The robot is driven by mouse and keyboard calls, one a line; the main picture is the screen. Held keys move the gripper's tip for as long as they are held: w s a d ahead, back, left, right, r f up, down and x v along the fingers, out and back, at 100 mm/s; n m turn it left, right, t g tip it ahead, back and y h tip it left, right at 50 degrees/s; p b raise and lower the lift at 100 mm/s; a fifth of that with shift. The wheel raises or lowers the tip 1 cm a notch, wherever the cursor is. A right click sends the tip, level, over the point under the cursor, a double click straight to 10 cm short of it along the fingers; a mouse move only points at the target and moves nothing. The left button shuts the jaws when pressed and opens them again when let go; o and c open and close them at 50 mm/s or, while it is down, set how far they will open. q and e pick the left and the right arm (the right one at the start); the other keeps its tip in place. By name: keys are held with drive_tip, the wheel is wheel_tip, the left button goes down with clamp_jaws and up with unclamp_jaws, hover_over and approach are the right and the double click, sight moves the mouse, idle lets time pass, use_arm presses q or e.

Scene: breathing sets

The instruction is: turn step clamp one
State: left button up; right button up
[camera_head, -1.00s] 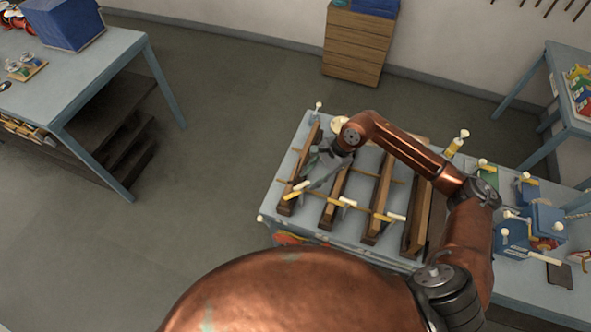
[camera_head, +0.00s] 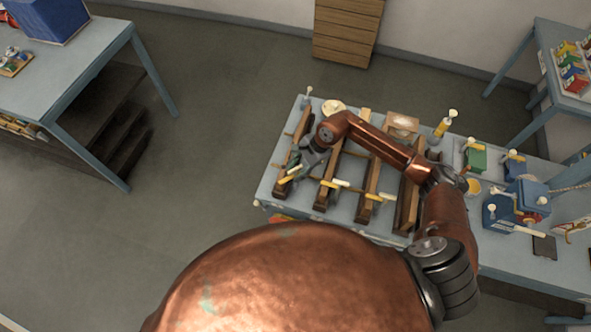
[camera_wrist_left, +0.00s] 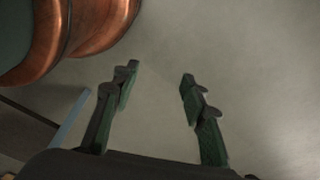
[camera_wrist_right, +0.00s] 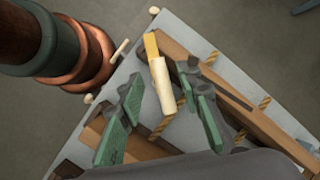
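Several wooden bars lie side by side on a grey-blue bench, with clamp handles in yellow and cream at their near ends. The leftmost handle (camera_head: 289,179) is at the near end of the leftmost bar (camera_head: 292,150). My right gripper (camera_head: 303,166) is just above it. In the right wrist view, the yellow-and-cream handle (camera_wrist_right: 162,88) lies between the two green-padded fingers of my right gripper (camera_wrist_right: 163,80), which are open with gaps on both sides. My left gripper (camera_wrist_left: 158,72) is open and empty over bare floor; it is not seen in the head view.
Green and blue vises (camera_head: 515,200) and a yellow bottle (camera_head: 446,124) stand to the right along the bench (camera_head: 265,190). Another table (camera_head: 90,65) with a blue box is at the left. A wooden drawer unit (camera_head: 346,30) stands by the back wall. Open floor lies left of the bench.

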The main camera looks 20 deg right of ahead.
drive_tip(key=shift+w, duration=0.2)
drive_tip(key=shift+c, duration=1.2)
drive_tip(key=shift+s, duration=0.1)
drive_tip(key=c, duration=0.3)
clamp_jaws()
use_arm(q)
drive_tip(key=shift+s+a+f, duration=0.1)
drive_tip(key=shift+s, duration=0.75)
